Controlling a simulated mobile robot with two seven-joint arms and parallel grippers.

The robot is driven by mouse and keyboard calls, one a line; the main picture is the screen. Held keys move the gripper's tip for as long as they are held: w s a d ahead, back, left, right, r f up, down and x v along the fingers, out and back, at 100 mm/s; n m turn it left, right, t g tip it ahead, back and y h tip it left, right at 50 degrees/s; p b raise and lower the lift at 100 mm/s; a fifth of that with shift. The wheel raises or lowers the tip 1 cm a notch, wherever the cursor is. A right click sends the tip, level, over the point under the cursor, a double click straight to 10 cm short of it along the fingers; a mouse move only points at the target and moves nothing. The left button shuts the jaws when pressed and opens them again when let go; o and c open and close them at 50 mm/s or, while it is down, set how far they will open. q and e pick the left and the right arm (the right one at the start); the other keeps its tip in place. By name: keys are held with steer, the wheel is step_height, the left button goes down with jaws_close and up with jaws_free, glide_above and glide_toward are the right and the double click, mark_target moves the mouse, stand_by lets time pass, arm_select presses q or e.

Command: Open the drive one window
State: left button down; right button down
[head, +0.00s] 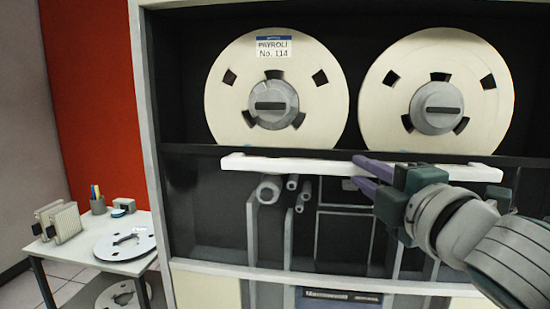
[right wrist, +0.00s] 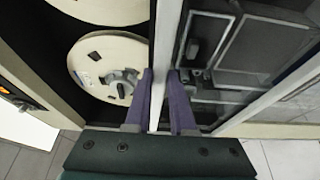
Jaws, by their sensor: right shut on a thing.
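The tape drive (head: 137,120) is a tall cabinet with a light frame, and two cream reels show in its upper half. The left reel (head: 232,100) carries a label reading "PAYROLL No. 114". A white horizontal bar (head: 290,164), apparently the window's handle rail, crosses the drive just below the reels. In the right wrist view my right gripper (right wrist: 161,76) has one finger on each side of the white bar (right wrist: 166,30). The clear pane itself is hard to make out. My left gripper is out of view.
Below the bar are grey rollers (head: 268,190) and dark tape columns. A small white table (head: 95,255) at the left holds card-like blocks (head: 62,222), a pencil cup (head: 98,206) and a loose reel (head: 125,243). Another reel (head: 122,296) lies beneath.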

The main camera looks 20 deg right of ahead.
step_height(320, 180, down, 21)
steer(key=b, duration=1.5)
steer(key=shift+r, duration=0.1)
steer(key=c, duration=0.8)
jaws_free()
steer(key=shift+o, duration=0.2)
steer(key=s+a+b, duration=0.1)
steer(key=s, duration=0.8)
steer(key=shift+s+a+b, duration=0.3)
steer(key=shift+s+b, duration=0.05)
steer(key=shift+s, duration=0.05)
